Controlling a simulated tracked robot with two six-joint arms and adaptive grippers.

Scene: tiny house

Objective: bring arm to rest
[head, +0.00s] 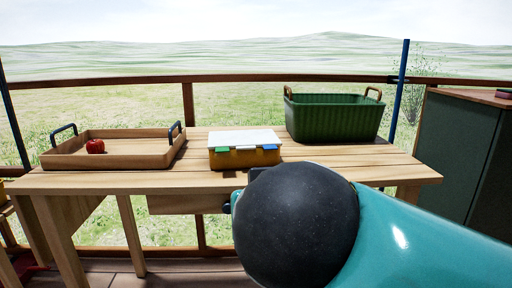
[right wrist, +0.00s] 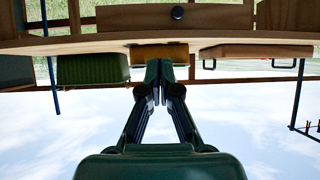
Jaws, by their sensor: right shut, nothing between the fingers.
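My right arm (head: 420,240), teal with a black rounded joint, comes in from the right in the head view and covers the lower right. Its gripper is hidden there behind the joint. In the right wrist view, which is upside down, my right gripper (right wrist: 158,88) has its two dark fingers together, with nothing held. The fingertips point toward the table edge (right wrist: 90,43) and the yellow box beyond it. My left arm and gripper are not in view.
On the wooden table (head: 330,164) stand a wooden tray (head: 120,161) with a red apple (head: 95,146), a yellow box (head: 244,158) with a white lid, and a green basket (head: 333,119). A dark green cabinet (head: 458,145) stands at the right. A railing (head: 225,79) runs behind.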

